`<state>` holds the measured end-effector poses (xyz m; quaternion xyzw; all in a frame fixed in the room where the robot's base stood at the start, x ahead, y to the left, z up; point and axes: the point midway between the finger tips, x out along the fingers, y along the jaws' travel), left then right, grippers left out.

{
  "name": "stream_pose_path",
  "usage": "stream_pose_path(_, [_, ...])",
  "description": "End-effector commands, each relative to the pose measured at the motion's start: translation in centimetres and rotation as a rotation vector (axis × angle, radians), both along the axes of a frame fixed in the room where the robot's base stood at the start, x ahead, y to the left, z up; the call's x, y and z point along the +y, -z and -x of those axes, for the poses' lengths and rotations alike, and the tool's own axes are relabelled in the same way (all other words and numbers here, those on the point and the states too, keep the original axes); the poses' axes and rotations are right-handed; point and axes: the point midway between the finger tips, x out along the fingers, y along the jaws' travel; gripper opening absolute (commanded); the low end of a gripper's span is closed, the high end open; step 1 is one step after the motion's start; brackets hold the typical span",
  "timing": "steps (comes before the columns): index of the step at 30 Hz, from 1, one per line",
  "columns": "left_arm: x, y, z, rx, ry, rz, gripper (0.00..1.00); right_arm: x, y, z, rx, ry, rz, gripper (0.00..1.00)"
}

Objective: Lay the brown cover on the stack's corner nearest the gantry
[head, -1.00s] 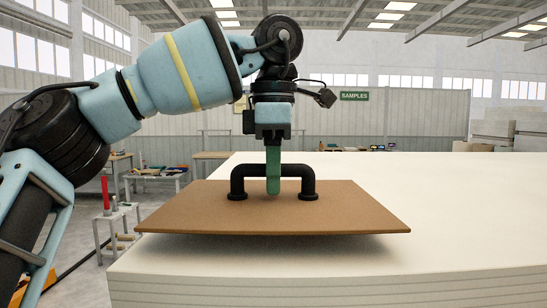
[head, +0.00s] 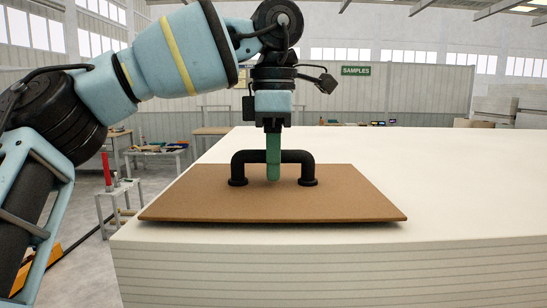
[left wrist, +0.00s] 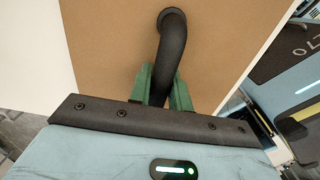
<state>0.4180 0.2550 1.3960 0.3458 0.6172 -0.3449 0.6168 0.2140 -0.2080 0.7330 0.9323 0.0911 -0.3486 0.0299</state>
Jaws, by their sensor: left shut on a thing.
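The brown cover (head: 215,207) is a flat square board with a black bar handle (head: 247,156) on top. It is level, at the near left corner of the white stack (head: 440,205), with a thin shadow along its front edge; I cannot tell whether it touches the stack. My left gripper (head: 273,172) is shut on the handle from above. In the left wrist view its green fingers (left wrist: 165,88) sit on both sides of the black bar, with the brown board beneath. My right gripper is not in view.
A small white stand (head: 119,195) with a red item stands on the floor left of the stack. Workbenches (head: 155,152) stand behind it. The rest of the stack's top, to the right and back, is clear.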

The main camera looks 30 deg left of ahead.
Motion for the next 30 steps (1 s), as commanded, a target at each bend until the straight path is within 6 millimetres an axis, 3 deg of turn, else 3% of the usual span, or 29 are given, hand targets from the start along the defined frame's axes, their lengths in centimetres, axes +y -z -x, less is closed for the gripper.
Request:
stream_pose_path(25, [0.00, 0.94, 0.04, -0.003, 0.000, 0.001, 0.00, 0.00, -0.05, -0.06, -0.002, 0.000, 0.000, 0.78])
stream_pose_path(26, [0.00, 0.91, 0.04, -0.003, 0.000, 0.001, 0.23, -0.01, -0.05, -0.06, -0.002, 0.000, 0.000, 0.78])
stream_pose_path(30, [0.00, 0.94, 0.02, -0.003, 0.000, 0.001, 0.42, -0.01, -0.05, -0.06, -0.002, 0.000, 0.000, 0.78])
